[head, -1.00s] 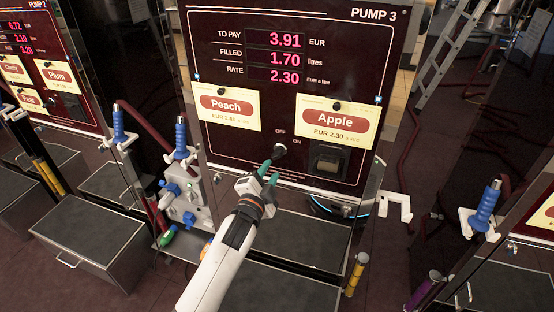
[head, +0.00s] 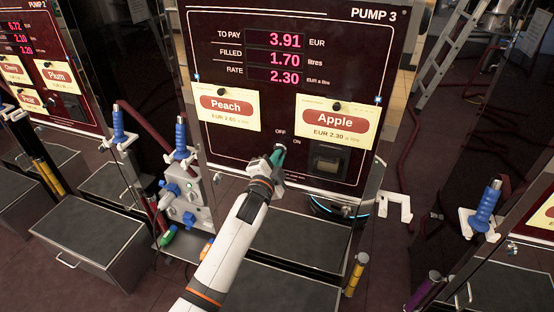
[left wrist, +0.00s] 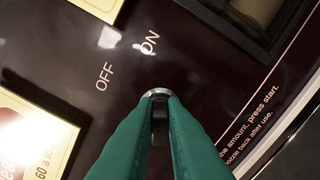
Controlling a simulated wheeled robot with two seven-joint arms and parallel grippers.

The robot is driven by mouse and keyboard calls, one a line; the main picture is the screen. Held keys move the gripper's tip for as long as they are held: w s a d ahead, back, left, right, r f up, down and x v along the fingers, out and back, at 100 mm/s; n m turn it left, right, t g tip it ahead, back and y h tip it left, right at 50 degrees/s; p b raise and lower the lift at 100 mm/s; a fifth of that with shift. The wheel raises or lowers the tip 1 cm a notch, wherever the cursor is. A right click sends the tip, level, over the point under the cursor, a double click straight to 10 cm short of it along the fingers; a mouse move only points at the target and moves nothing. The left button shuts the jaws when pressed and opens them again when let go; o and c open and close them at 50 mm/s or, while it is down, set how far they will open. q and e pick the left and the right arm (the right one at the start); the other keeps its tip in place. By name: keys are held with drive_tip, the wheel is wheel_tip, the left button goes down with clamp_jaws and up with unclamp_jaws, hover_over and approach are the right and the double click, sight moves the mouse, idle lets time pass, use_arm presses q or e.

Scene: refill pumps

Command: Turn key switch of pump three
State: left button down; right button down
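Pump three's dark red panel (head: 228,150) faces me in the head view, with its key switch under the OFF and ON labels. My left gripper (head: 278,154) has its green fingers at the switch and covers most of it. In the left wrist view the switch's silver ring (left wrist: 158,93) shows just beyond the fingertips (left wrist: 160,102). A dark key (left wrist: 159,128) stands between the two fingers, which appear closed on its sides. The OFF label (left wrist: 105,77) is up and left of the ring, the ON label (left wrist: 150,42) above it. My right gripper is not in view.
A dark slot box (head: 328,160) sits right of the switch. Peach (head: 228,108) and Apple (head: 338,120) cards hang above. A grey valve block with blue knobs (head: 187,200) stands left of my arm, and a white hook (head: 396,206) juts out at the right.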

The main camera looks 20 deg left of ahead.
use_arm(q)
drive_tip(key=shift+n, duration=0.4)
drive_tip(key=n+p, duration=0.1)
drive_tip(key=n, duration=0.2)
drive_tip(key=n+p, duration=0.2)
drive_tip(key=n, duration=0.2)
drive_tip(key=n+p, duration=0.1)
drive_tip(key=n, duration=0.3)
drive_tip(key=shift+a+r, duration=0.2)
drive_tip(key=shift+a, duration=0.2)
idle(0.4)
drive_tip(key=c, duration=1.5)
unclamp_jaws()
drive_tip(key=s, duration=1.2)
drive_tip(key=shift+a, duration=0.2)
